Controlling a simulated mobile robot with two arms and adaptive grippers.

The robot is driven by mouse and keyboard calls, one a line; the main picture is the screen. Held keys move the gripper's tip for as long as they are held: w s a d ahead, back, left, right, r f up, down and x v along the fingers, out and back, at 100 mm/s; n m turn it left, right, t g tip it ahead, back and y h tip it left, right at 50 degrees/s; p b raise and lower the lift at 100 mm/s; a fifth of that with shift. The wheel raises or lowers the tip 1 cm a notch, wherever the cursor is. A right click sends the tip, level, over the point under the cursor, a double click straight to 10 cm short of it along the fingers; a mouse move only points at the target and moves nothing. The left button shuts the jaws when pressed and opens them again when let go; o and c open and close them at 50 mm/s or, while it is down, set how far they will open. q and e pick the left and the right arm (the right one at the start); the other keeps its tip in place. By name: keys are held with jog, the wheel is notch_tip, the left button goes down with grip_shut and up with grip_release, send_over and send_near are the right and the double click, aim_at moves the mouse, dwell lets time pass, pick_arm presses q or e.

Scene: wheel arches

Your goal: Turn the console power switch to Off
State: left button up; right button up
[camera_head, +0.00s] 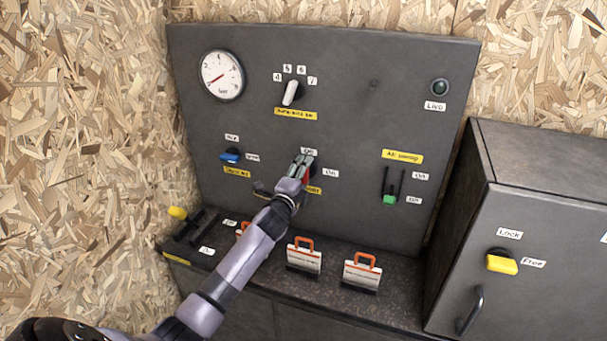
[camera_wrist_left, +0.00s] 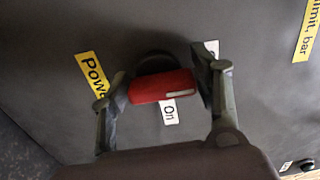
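The power switch is a red knob (camera_wrist_left: 163,86) on a dark round base. In the wrist view it lies nearly level, its white mark at the right end, towards a white label (camera_wrist_left: 212,48) partly hidden by a finger. The "On" label (camera_wrist_left: 169,112) is just below it. The yellow "Power" label (camera_wrist_left: 95,75) is at left. My left gripper (camera_wrist_left: 162,75) has its fingers spread, one beside each end of the knob; firm contact cannot be told. In the head view my left gripper (camera_head: 301,165) covers most of the red knob (camera_head: 308,173). My right gripper is out of view.
The dark panel (camera_head: 345,110) also carries a gauge (camera_head: 221,75), a white selector (camera_head: 291,93), a blue knob (camera_head: 231,156) and a green-tipped slider (camera_head: 390,199). Orange-handled items (camera_head: 304,255) stand on the ledge below. A cabinet with a yellow latch (camera_head: 502,264) is at right.

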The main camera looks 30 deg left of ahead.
pick_arm(q)
jog(key=o, duration=0.3)
jog(key=v, duration=1.2)
jog(key=shift+f, duration=0.1)
dwell(0.3)
